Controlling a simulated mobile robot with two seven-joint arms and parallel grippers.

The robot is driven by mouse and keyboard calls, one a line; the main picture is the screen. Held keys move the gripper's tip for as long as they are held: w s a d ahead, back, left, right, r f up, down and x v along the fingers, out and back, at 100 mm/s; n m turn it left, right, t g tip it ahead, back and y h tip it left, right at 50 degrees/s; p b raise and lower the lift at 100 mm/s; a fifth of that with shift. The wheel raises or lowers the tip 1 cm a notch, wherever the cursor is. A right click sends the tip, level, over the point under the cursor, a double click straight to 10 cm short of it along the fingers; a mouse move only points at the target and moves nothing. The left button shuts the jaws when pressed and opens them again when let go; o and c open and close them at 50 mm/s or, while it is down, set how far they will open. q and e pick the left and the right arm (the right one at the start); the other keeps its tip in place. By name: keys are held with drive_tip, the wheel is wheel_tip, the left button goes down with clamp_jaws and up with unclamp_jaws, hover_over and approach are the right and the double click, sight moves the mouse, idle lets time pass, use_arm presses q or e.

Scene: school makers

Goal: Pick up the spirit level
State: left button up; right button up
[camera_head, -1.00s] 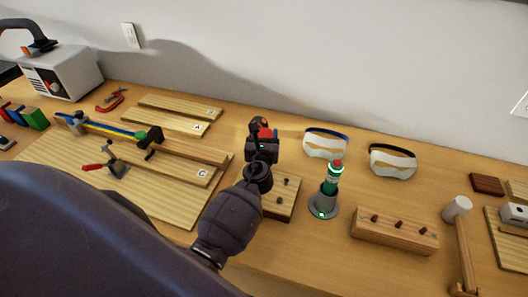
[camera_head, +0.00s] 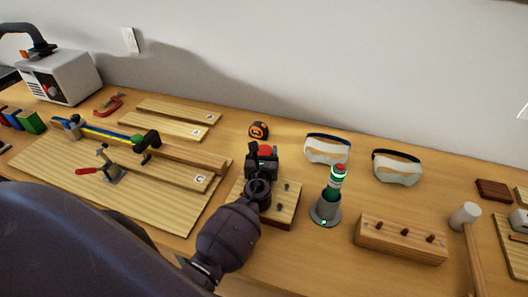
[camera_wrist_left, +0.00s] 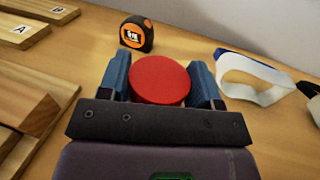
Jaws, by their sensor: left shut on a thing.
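My left gripper (camera_head: 262,160) is shut on a red round-topped object, which shows as a red disc (camera_wrist_left: 160,80) between the two blue fingers in the left wrist view. In the head view only a bit of its red (camera_head: 267,149) shows; the rest is hidden by the gripper. The gripper is over a wooden block with dark pegs (camera_head: 284,212); I cannot tell if the held object touches it. A long bar with blue, yellow and green parts (camera_head: 103,133) lies on the left boards, apart from the gripper. It may be the spirit level; I cannot be sure. My right gripper is not in view.
An orange and black tape measure (camera_head: 258,130) stands behind the gripper. A green lamp tower with a red top (camera_head: 327,205), a pegged block (camera_head: 400,240), two goggles (camera_head: 326,149) and a mallet (camera_head: 465,216) are to the right. Boards and a red-handled clamp (camera_head: 100,172) lie left.

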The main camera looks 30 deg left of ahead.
use_arm(q)
drive_tip(key=o, duration=1.2)
drive_tip(key=shift+c, duration=0.2)
